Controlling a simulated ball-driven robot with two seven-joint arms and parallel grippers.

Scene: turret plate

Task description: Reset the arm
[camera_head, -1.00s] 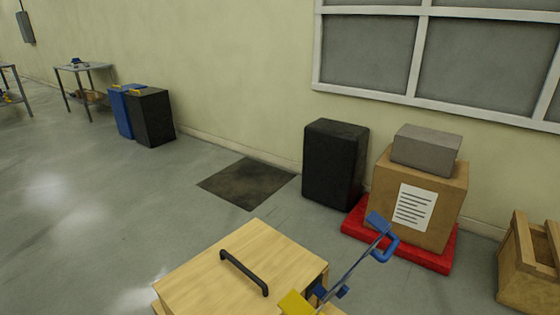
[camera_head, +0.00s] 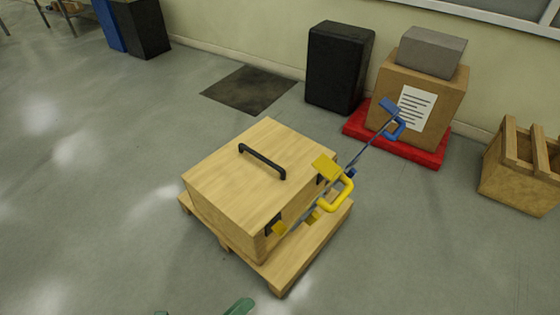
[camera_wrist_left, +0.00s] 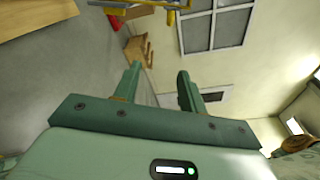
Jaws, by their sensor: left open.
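My left gripper (camera_wrist_left: 160,75) is open in the left wrist view, its two green fingers apart with nothing between them. In the head view, green tips of my left gripper (camera_head: 200,310) show at the bottom edge, in front of the wooden box and apart from it. The wooden box (camera_head: 235,185) has a black handle on its lid and sits on a low wooden pallet (camera_head: 277,278). My right gripper is not in view.
A black cabinet (camera_head: 338,68) stands by the wall. A carton with a paper label (camera_head: 400,85) rests on a red base (camera_head: 420,152), with a grey block (camera_head: 430,52) on top. A wooden crate (camera_head: 515,180) stands at the right. The floor left of the pallet is clear.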

